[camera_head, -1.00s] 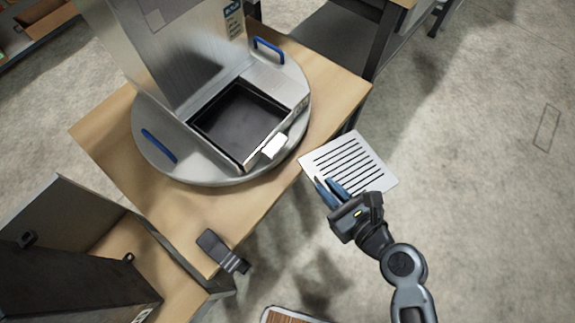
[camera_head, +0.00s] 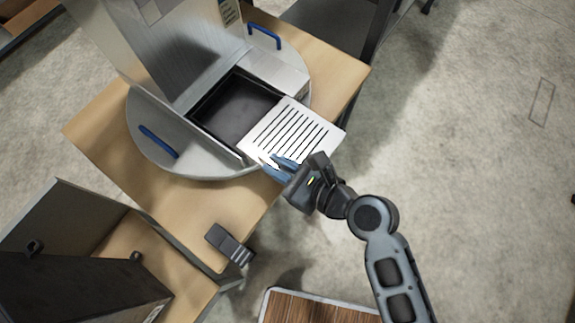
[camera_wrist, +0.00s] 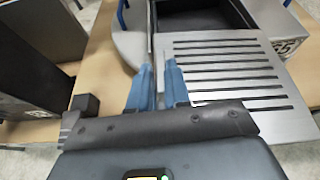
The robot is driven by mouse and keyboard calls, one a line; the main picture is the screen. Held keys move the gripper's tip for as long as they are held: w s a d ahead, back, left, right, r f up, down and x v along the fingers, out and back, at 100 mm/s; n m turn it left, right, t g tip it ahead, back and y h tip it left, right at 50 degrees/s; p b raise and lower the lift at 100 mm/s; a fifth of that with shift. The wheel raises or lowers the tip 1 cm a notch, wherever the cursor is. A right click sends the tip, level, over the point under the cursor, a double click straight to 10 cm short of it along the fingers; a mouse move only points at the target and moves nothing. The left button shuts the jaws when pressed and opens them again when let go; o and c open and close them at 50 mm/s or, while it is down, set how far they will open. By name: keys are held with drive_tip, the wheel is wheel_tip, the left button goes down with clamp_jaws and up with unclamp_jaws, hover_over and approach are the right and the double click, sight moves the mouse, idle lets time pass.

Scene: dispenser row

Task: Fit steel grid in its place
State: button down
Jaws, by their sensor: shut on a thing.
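The steel grid (camera_head: 291,134) is a flat, light square plate with dark slots. My gripper (camera_head: 278,168) is shut on its near left edge and holds it out flat. In the head view the grid covers the near right part of the dispenser's open black tray recess (camera_head: 234,106). In the wrist view the grid (camera_wrist: 225,62) extends ahead and right of my fingers (camera_wrist: 161,88), with the dark recess (camera_wrist: 203,17) beyond it. The dispenser (camera_head: 172,42) is a steel housing on a round base. I cannot tell the gap between grid and recess.
The round base (camera_head: 150,165) has blue handles (camera_head: 158,141) and rests on a wooden table (camera_head: 100,136). A dark clamp-like piece (camera_head: 229,243) is at the table's near edge. An open metal box stands at lower left. The floor at right is clear.

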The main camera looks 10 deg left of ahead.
sight(250, 153)
drive_tip(key=shift+w+a+b, duration=0.25)
drive_tip(key=shift+w+a, duration=0.25)
drive_tip(key=shift+a, duration=0.7)
drive_tip(key=shift+w+a+b, duration=0.3)
drive_tip(key=shift+w+a, duration=0.15)
drive_tip(key=shift+a, duration=0.7)
drive_tip(key=shift+w+a+b, duration=0.25)
drive_tip(key=shift+w+a, duration=0.25)
drive_tip(key=shift+a, duration=0.7)
drive_tip(key=shift+w+a+b, duration=0.5)
drive_tip(key=shift+w+a, duration=0.05)
drive_tip(key=shift+a, duration=0.7)
drive_tip(key=shift+w+a+b, duration=0.5)
drive_tip(key=shift+a+b, duration=0.05)
drive_tip(key=shift+a, duration=0.7)
drive_tip(key=shift+w+a+b, duration=0.5)
drive_tip(key=shift+w+a, duration=0.05)
drive_tip(key=shift+a, duration=0.7)
drive_tip(key=shift+s+n, duration=0.1)
drive_tip(key=shift+n, duration=0.3)
drive_tip(key=shift+f+b, duration=0.35)
drive_tip(key=shift+f, duration=0.45)
drive_tip(key=c, duration=1)
unclamp_jaws()
drive_tip(key=shift+d, duration=0.1)
